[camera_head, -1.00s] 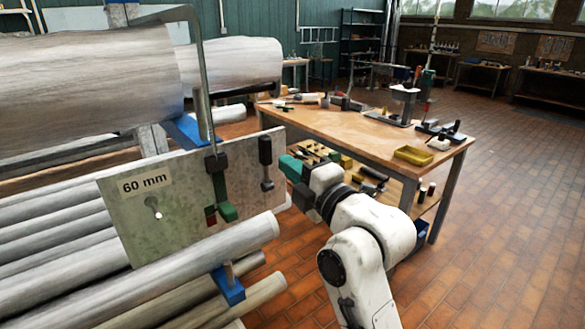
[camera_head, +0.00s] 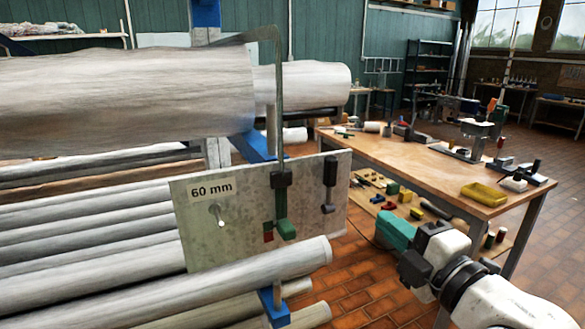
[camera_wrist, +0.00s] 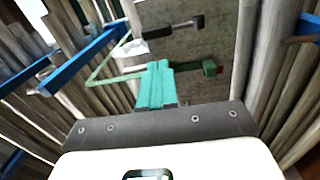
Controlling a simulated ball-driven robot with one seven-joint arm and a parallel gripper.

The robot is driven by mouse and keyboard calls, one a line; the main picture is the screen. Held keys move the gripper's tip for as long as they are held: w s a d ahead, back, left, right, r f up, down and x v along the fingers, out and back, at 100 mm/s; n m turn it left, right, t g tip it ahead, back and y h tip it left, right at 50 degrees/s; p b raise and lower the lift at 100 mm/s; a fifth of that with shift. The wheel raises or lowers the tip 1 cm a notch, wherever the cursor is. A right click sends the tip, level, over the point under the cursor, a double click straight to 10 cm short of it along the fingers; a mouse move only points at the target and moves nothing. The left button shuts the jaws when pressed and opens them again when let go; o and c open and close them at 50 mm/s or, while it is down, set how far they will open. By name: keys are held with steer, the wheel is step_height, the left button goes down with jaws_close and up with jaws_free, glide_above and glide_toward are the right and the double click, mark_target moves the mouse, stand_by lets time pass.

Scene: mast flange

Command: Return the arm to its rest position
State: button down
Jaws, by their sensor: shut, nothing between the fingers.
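My gripper (camera_head: 395,230) has teal fingers and shows at the lower right in the head view, on the end of my white arm. Its fingers are together and empty, and they also show in the wrist view (camera_wrist: 155,85). It is to the right of a grey metal plate (camera_head: 200,240) labelled "60 mm", with a gap between them in the head view. The plate carries a peg (camera_head: 217,213), a green-handled lever (camera_head: 285,228) and a black-handled lever (camera_head: 329,185). In the wrist view the plate (camera_wrist: 190,45) lies beyond the fingers.
Large pale logs or rolls (camera_head: 120,100) and thinner poles (camera_head: 90,235) fill the left on a rack with blue supports (camera_head: 277,308). A wooden workbench (camera_head: 400,155) with tools and a yellow tray (camera_head: 484,194) stands behind my gripper. Brick floor is open at the right.

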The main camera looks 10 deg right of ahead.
steer(key=s+d+f+m+g+h, duration=0.1)
steer(key=s+f+m+g, duration=0.25)
steer(key=f, duration=0.45)
steer(key=s+d+f+m+g+h, duration=0.1)
steer(key=s+f+m+g, duration=0.2)
steer(key=f, duration=0.6)
steer(key=s+f+m+g+h, duration=0.1)
steer(key=s+f+m+h, duration=0.2)
steer(key=f, duration=0.5)
steer(key=s+d+f+m+g, duration=0.2)
steer(key=s+f+m+g, duration=0.2)
steer(key=s, duration=0.7)
steer(key=s+d+f+m+g+h, duration=0.1)
steer(key=s+d+f+m+g, duration=0.2)
steer(key=s+f, duration=0.8)
steer(key=m+g, duration=0.2)
steer(key=m, duration=0.2)
steer(key=shift+s+d+f+m, duration=0.15)
steer(key=shift+s+f+m, duration=0.1)
steer(key=shift+m, duration=0.1)
